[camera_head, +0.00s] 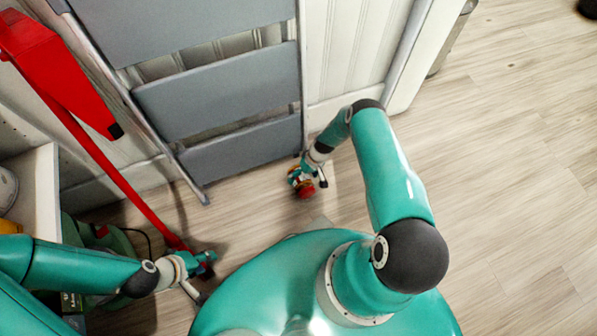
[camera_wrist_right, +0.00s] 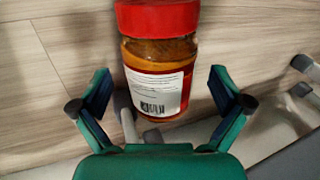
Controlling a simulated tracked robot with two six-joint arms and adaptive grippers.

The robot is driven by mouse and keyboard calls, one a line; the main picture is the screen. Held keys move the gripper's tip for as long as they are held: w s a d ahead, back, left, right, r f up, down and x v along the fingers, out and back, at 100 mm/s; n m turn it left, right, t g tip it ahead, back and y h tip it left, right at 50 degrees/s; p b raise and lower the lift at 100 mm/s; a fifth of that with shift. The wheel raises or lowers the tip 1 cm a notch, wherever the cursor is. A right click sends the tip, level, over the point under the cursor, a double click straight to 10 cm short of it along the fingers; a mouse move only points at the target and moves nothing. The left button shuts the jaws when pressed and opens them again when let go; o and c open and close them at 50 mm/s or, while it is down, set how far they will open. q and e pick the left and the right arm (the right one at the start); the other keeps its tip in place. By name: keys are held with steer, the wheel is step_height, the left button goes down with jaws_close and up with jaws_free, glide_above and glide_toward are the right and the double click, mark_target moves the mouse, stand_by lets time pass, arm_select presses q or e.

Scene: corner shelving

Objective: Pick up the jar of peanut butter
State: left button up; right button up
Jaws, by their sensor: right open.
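The jar of peanut butter (camera_wrist_right: 158,75) has a red lid, brown contents and a red and white label with a barcode. In the right wrist view it lies between the two fingers of my right gripper (camera_wrist_right: 160,92), with a gap on each side. My right gripper is open. In the head view the jar (camera_head: 304,189) is low near the floor, its red lid partly showing by the right gripper (camera_head: 312,178). My left gripper (camera_head: 206,262) is far to the left of the jar; whether its fingers are apart is unclear.
A grey step ladder (camera_head: 225,92) leans on the wall, its foot left of the jar. A red pole-like item (camera_head: 115,170) and a white shelf unit (camera_head: 38,190) stand at the left. Wood floor (camera_head: 510,150) is clear at the right.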

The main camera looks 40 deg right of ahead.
steer(key=x, duration=0.2)
steer(key=shift+a+f+b, duration=0.1)
steer(key=shift+f+b, duration=0.2)
steer(key=shift+b, duration=0.05)
steer(key=shift+r, duration=0.1)
steer(key=c, duration=1.8)
steer(key=shift+r, duration=0.1)
steer(key=shift+c, duration=0.2)
steer(key=shift+r+p, duration=0.4)
steer(key=shift+r, duration=0.2)
step_height(320, 180, up, 19)
steer(key=p, duration=0.6)
steer(key=shift+f+p, duration=0.2)
steer(key=shift+p, duration=0.15)
